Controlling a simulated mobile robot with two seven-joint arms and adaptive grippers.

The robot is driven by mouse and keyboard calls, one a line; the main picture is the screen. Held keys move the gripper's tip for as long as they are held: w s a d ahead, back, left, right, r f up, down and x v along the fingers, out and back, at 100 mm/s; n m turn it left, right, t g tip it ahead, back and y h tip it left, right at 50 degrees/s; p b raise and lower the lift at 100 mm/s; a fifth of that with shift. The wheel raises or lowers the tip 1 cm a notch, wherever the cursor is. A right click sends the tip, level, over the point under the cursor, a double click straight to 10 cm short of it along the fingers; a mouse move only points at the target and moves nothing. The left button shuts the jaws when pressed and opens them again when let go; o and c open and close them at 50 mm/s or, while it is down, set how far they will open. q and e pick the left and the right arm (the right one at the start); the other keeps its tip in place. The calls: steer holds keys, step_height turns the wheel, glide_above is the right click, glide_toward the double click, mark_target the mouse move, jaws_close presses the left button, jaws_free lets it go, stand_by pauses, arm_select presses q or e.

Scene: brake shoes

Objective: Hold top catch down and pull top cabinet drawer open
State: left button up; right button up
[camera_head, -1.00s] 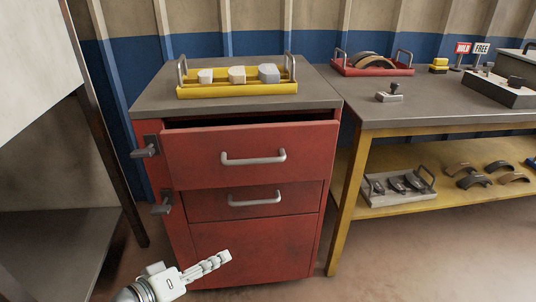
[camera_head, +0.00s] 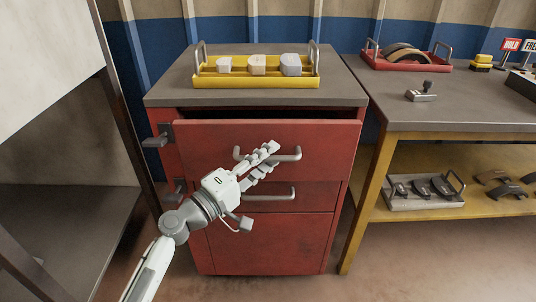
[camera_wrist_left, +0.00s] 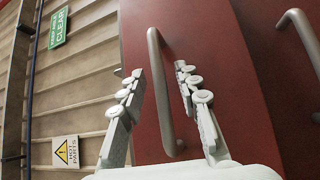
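The red cabinet's top drawer (camera_head: 210,150) stands partly open, with a dark gap above its front. Its grey bar handle (camera_head: 291,157) also shows in the left wrist view (camera_wrist_left: 155,60). My left gripper (camera_head: 268,157) is at this handle and hides part of it. In the left wrist view its fingers (camera_wrist_left: 157,75) are spread, with the handle between them; I cannot tell whether they touch it. The dark top catch (camera_head: 158,136) is at the cabinet's upper left edge, and nothing touches it. My right gripper is not in view.
A lower drawer handle (camera_head: 280,195) and lower catch (camera_head: 174,192) sit below. A yellow tray (camera_head: 255,82) with three light blocks stands on the cabinet. A workbench (camera_head: 450,115) is close on the right, a grey shelf unit (camera_head: 60,220) on the left.

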arm_select(q)
steer(key=shift+w+d, duration=0.1)
steer(key=shift+d, duration=0.05)
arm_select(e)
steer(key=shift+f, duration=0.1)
arm_select(q)
steer(key=shift+c, duration=0.6)
jaws_close()
